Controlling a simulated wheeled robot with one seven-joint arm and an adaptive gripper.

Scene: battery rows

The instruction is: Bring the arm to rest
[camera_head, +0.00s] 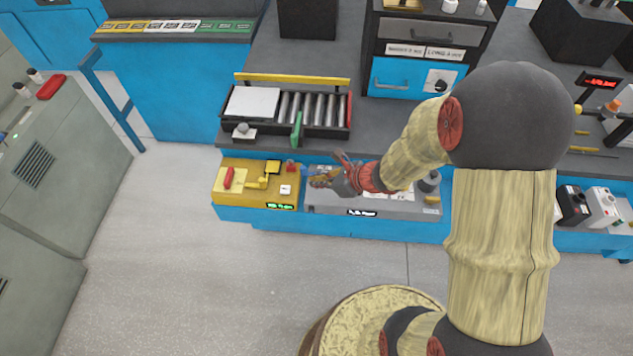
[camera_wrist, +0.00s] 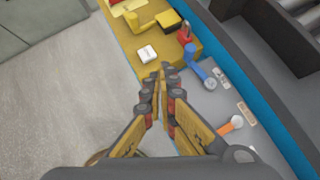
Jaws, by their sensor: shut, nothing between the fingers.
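My gripper (camera_wrist: 160,80) is shut and empty, its two yellow and dark fingers meeting at the tips in the wrist view. In the head view my gripper (camera_head: 322,180) reaches left at the end of my bent arm. It is over the front of the workbench, at the left part of the grey panel (camera_head: 420,208). The yellow station (camera_head: 228,197) lies just left of the fingertips. How far above the panel the fingers are, I cannot tell. My wrist and hand hide part of the grey panel.
The yellow station carries a red handle (camera_head: 228,177) and a white block (camera_wrist: 147,53). A roller tray (camera_head: 343,112) sits behind. The floor (camera_head: 170,270) at front left is clear.

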